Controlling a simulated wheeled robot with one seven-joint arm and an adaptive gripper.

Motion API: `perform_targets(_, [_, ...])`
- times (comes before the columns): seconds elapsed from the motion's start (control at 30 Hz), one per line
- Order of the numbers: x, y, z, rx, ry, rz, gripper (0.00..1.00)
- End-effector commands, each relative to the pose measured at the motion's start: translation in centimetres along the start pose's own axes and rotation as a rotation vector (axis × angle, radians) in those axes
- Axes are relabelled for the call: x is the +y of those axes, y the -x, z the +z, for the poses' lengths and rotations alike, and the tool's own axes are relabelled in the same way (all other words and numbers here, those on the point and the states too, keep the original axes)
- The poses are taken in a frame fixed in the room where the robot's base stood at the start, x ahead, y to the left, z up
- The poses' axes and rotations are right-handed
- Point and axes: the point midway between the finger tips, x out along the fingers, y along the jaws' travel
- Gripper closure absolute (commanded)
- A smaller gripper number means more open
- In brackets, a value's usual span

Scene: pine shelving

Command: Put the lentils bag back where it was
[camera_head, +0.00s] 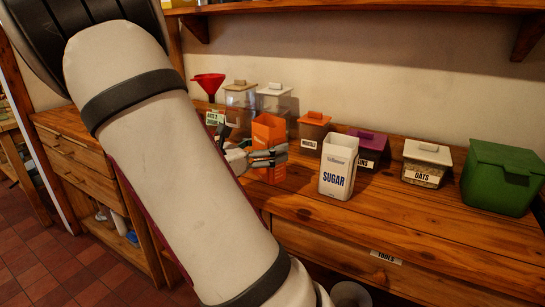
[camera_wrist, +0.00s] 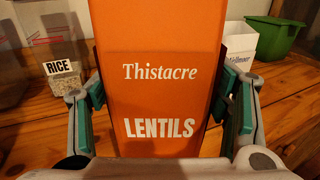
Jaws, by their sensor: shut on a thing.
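The lentils bag (camera_wrist: 160,100) is a tall orange pack with "Thistacre LENTILS" in white, upright between my fingers. It also shows in the head view as an orange pack (camera_head: 268,130) over the pine counter. My gripper (camera_head: 268,157) is shut on it from both sides; in the wrist view the green finger pads (camera_wrist: 165,110) press its left and right edges. I cannot tell whether its base touches the counter. Part of my wrist and the counter behind it are hidden by my arm in the head view.
Along the back of the pine counter (camera_head: 410,215) stand lidded containers, including oats (camera_head: 427,165) and a purple-lidded one (camera_head: 370,145). A white sugar pack (camera_head: 338,168) stands right of the bag, a green bin (camera_head: 500,178) far right. A rice container (camera_wrist: 62,75) is left. The front right counter is clear.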

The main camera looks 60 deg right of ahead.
Motion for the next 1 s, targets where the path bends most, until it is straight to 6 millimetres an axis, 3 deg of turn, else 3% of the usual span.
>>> perform_targets(0.1, [1.9, -2.4, -0.4, -0.004, -0.002, -0.005, 0.69])
perform_targets(0.33, [4.4, -5.2, -0.7, -0.002, -0.001, -0.001, 0.69])
perform_targets(0.53, [4.8, -5.7, -1.3, -0.001, 0.002, 0.001, 0.69])
perform_targets(0.77, [4.8, -5.7, -4.1, -0.001, 0.003, 0.001, 0.69])
perform_targets(1.0, [4.7, -5.7, -4.2, -0.001, 0.000, 0.001, 0.69])
